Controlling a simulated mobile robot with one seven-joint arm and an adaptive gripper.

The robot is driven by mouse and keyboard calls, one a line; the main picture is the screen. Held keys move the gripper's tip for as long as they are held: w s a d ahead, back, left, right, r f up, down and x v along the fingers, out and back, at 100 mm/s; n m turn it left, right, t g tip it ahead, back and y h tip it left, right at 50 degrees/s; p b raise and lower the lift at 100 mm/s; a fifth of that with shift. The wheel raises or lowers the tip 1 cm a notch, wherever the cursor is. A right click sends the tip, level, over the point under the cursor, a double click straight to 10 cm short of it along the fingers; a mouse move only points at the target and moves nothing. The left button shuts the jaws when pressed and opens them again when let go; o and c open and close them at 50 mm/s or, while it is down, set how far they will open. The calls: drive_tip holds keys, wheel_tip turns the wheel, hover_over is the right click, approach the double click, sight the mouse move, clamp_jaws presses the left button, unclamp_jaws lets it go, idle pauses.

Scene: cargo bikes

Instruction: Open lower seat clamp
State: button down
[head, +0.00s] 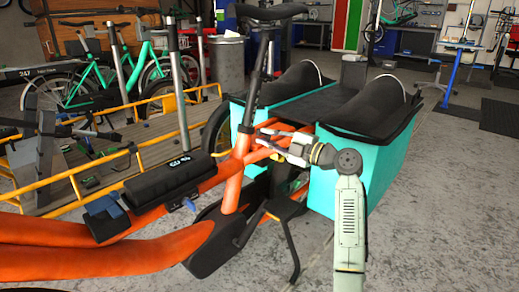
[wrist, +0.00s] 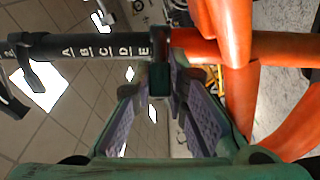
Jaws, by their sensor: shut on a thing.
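The orange cargo bike's black seat post (head: 264,78) rises from its frame to a black saddle (head: 266,12). In the wrist view the post (wrist: 70,47) lies sideways, marked with letters A to E, and meets the orange seat tube (wrist: 190,45). The dark lower seat clamp (wrist: 157,45) sits at that joint, with a short dark lever (wrist: 158,80) sticking out from it. My gripper (wrist: 166,82) has its two fingers closed on this lever. My gripper (head: 266,138) reaches the joint from the right. The fingertips partly hide the clamp's side.
Another dark clamp with a lever (wrist: 38,80) sits farther along the post. Teal boxes (head: 345,170) with black covers stand close beside my arm. A yellow-railed cargo bed (head: 110,160) stands left. Open floor (head: 440,220) lies right.

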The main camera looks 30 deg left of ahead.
drive_tip(key=shift+w+n+g+b, duration=0.2)
drive_tip(key=shift+n+g+b, duration=0.1)
drive_tip(key=shift+g+b, duration=0.15)
drive_tip(key=c, duration=1.6)
unclamp_jaws()
drive_tip(key=shift+o, duration=0.2)
drive_tip(key=shift+d, duration=0.1)
drive_tip(key=d, duration=1.2)
drive_tip(key=shift+s+f, duration=0.2)
drive_tip(key=shift+f, duration=0.2)
